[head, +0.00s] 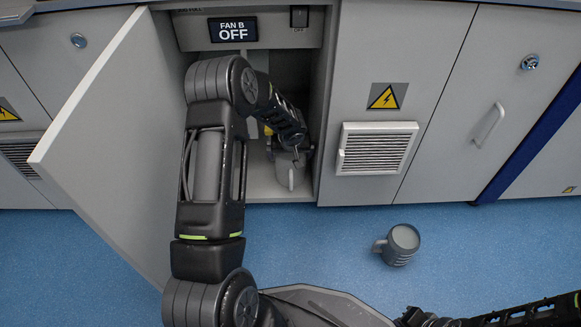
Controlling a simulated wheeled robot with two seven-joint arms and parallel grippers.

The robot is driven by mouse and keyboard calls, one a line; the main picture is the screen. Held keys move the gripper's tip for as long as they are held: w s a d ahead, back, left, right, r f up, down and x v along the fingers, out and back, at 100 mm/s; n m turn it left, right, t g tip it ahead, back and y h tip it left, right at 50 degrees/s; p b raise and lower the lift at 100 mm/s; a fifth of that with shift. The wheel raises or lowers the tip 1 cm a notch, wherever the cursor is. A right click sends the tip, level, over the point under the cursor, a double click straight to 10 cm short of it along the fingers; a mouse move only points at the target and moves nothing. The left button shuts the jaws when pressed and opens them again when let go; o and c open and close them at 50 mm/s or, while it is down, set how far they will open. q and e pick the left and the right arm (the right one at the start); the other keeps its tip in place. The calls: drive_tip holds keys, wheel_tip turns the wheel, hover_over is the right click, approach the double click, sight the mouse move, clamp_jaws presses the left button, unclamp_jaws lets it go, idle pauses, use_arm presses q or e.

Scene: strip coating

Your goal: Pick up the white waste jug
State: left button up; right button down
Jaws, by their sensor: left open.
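A pale jug (290,178) with a handle on its front stands on the floor of the open cabinet. My left arm reaches into the cabinet from above, and my left gripper (290,153) is open at the top of this jug. The gripper covers the jug's upper part, and I cannot tell whether the fingers touch it.
The open cabinet door (105,135) swings out to the left of my left arm. A panel reading "FAN B OFF" (233,30) and a switch (299,16) sit above the opening. A yellow object (268,130) is partly hidden inside. The blue floor (490,260) at right is clear.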

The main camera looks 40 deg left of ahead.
use_arm(q)
drive_tip(key=x, duration=0.3)
drive_tip(key=shift+s+d+b, duration=0.1)
drive_tip(key=shift+b, duration=0.25)
drive_tip(key=shift+c, duration=0.2)
drive_tip(key=c, duration=1.1)
drive_tip(key=shift+r, duration=0.1)
